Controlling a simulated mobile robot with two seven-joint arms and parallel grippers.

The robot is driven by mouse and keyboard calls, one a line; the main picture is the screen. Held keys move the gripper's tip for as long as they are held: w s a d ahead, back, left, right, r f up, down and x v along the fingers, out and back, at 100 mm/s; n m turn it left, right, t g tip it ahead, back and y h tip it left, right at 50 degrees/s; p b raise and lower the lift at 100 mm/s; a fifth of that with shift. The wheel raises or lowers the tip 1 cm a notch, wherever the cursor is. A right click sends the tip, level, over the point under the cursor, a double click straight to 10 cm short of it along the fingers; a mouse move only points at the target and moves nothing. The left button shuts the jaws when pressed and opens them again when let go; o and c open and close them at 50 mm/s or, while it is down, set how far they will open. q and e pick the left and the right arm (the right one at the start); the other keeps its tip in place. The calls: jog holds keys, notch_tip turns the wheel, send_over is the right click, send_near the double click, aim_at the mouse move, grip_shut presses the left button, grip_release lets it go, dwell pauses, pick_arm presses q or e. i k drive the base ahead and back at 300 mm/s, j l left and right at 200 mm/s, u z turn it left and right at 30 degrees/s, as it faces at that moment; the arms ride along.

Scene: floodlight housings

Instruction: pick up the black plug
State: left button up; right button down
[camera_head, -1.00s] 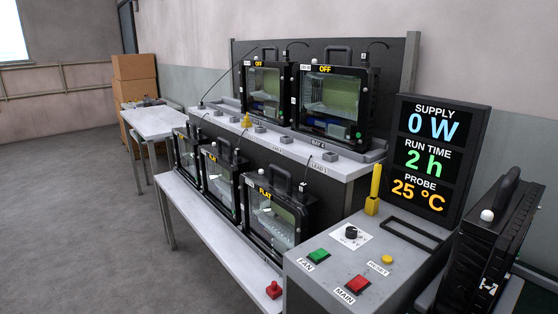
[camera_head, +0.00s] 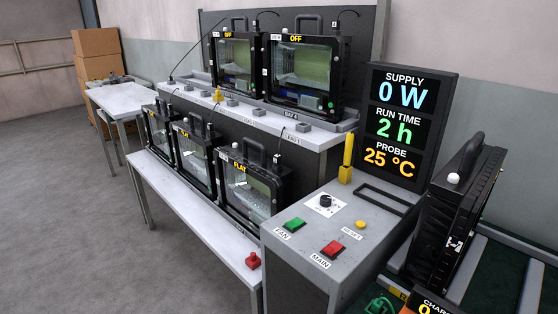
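I cannot make out a black plug for certain in the head view. Thin black leads hang at the bench housings, and one (camera_head: 281,137) ends by the front floodlight housing (camera_head: 247,190), too small to tell what is on its end. A small red plug-like piece (camera_head: 253,260) stands on the low white bench. A similar yellow piece (camera_head: 218,95) stands on the upper shelf. A green piece (camera_head: 380,304) shows at the bottom edge, partly cut off. Neither of my grippers is in view.
A grey console (camera_head: 299,259) with green and red buttons stands in front, below a display (camera_head: 406,125). A black housing (camera_head: 455,215) stands upright at right. Two housings stand on the upper shelf. A white table (camera_head: 122,98) and cardboard boxes (camera_head: 97,62) are at back left. The left floor is clear.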

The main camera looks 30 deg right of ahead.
aim_at(277, 159)
jog(key=i+j+z, duration=0.1)
jog(key=z, duration=1.5)
jog(key=j+z, duration=0.4)
jog(key=i+j+z, duration=0.1)
jog(key=j+z, duration=0.15)
jog(key=z, duration=0.15)
jog(key=j+z, duration=0.2)
jog(key=j, duration=0.2)
jog(key=k+j+z, duration=0.25)
jog(key=i+j, duration=0.1)
